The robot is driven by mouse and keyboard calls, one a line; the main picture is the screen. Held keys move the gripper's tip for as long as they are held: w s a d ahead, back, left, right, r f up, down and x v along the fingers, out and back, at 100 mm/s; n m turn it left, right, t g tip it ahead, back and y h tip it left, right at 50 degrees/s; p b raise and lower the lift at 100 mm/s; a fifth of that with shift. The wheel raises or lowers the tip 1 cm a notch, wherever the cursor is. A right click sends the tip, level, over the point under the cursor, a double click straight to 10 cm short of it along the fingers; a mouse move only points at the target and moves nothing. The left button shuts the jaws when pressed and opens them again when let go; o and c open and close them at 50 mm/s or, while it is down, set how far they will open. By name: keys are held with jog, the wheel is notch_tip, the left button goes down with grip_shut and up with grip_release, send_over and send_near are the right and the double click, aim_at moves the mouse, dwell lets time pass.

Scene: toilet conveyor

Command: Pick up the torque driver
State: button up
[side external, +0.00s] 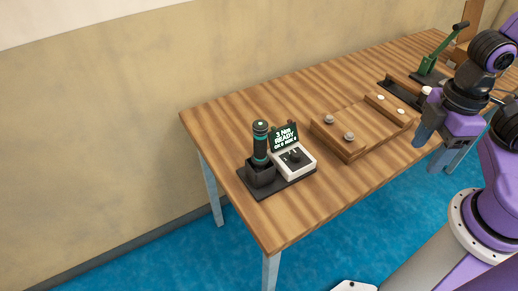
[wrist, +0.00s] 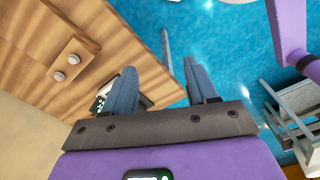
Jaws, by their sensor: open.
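The torque driver (side external: 261,143) is a dark cylinder with teal bands. It stands upright in a black holder (side external: 261,174) at the near left end of the table, in the side external view. A small white controller with a display reading "3 Nm READY" (side external: 285,137) stands just right of it on the same dark base. My gripper (side external: 437,140) is at the right, well apart from the driver. In the wrist view my gripper (wrist: 160,88) is open and empty, its two blue-grey fingers apart. The driver is not clearly visible there; one finger partly covers the display.
A wooden fixture (side external: 350,135) with grey knobs lies mid-table, between the driver and my gripper. A green lever tool (side external: 431,62) stands at the far right. The wooden table's front edge (side external: 325,212) is bare. A wall runs behind the table.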

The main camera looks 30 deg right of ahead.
jog(key=shift+o, duration=0.7)
